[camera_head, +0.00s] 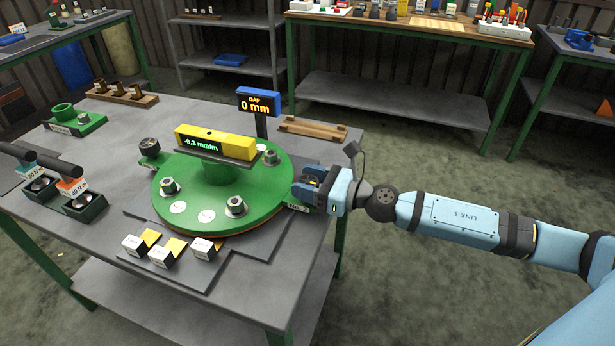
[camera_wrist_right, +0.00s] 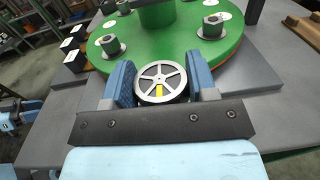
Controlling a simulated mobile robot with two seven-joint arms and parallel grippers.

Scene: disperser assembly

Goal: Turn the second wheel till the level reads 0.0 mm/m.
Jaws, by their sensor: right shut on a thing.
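The yellow level (camera_head: 215,141) lies across the middle of the round green plate (camera_head: 222,215), and its display reads -0.3 mm/m. My right gripper (camera_head: 308,186) is at the right edge of the plate. In the right wrist view its two blue fingers (camera_wrist_right: 160,88) are shut on a spoked metal wheel (camera_wrist_right: 153,76) with a yellow mark on its near spoke. In the head view the gripper hides most of this wheel. A tag reading "LVL 2" (camera_head: 298,208) shows beside the gripper.
A blue display (camera_head: 258,102) reading "GAP 0 mm" stands behind the plate. A black gauge or wheel (camera_head: 149,145) is at the plate's left edge. Several small white blocks (camera_head: 134,244) sit in front. Torque tools (camera_head: 77,189) stand at the left. A wooden rack (camera_head: 313,129) lies behind right.

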